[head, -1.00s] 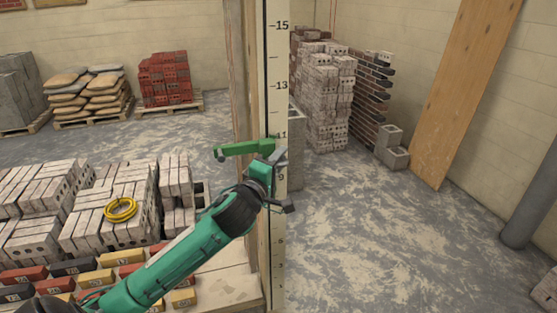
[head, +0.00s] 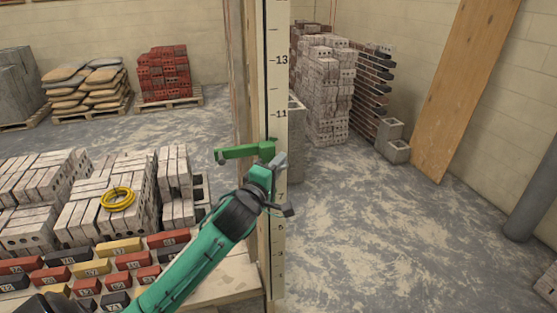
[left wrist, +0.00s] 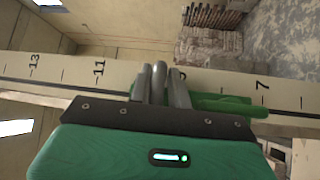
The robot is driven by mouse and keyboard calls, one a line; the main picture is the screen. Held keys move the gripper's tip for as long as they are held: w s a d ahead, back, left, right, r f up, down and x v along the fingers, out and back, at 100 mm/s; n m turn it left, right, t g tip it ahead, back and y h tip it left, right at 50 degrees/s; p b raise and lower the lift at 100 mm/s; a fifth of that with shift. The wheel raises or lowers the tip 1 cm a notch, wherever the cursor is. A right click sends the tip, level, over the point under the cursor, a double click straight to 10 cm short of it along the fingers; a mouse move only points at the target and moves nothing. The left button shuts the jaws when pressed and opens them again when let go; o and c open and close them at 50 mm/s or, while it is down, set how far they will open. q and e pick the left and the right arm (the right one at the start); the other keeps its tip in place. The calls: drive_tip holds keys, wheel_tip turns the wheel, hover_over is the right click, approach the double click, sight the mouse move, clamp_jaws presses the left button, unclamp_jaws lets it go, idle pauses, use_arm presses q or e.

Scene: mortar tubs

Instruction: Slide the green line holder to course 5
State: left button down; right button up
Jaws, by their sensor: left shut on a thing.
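The green line holder (head: 245,150) sits on the tall marked pole (head: 279,90), its arm sticking out to the left. In the head view it is below the 11 mark and above the 7, around the 9, which is mostly covered. My left gripper (head: 277,166) is shut on the holder at the pole's face. The left wrist view shows the grey fingers (left wrist: 161,86) together against the pole, with the green holder (left wrist: 232,106) beside them toward the 7. The 5 mark shows below the gripper in the head view. My right gripper is out of view.
Stacked grey blocks with a yellow coil (head: 118,199) and numbered coloured bricks (head: 119,247) stand at the lower left. A brick stack (head: 326,92) and a leaning plank (head: 466,90) are behind the pole.

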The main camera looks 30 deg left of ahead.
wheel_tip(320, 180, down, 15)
drive_tip(key=b, duration=1.3)
use_arm(q)
wheel_tip(320, 180, down, 33)
drive_tip(key=b, duration=0.2)
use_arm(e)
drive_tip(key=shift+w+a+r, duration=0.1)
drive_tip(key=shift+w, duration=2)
use_arm(q)
drive_tip(key=c, duration=1.5)
unclamp_jaws()
drive_tip(key=shift+o, duration=0.2)
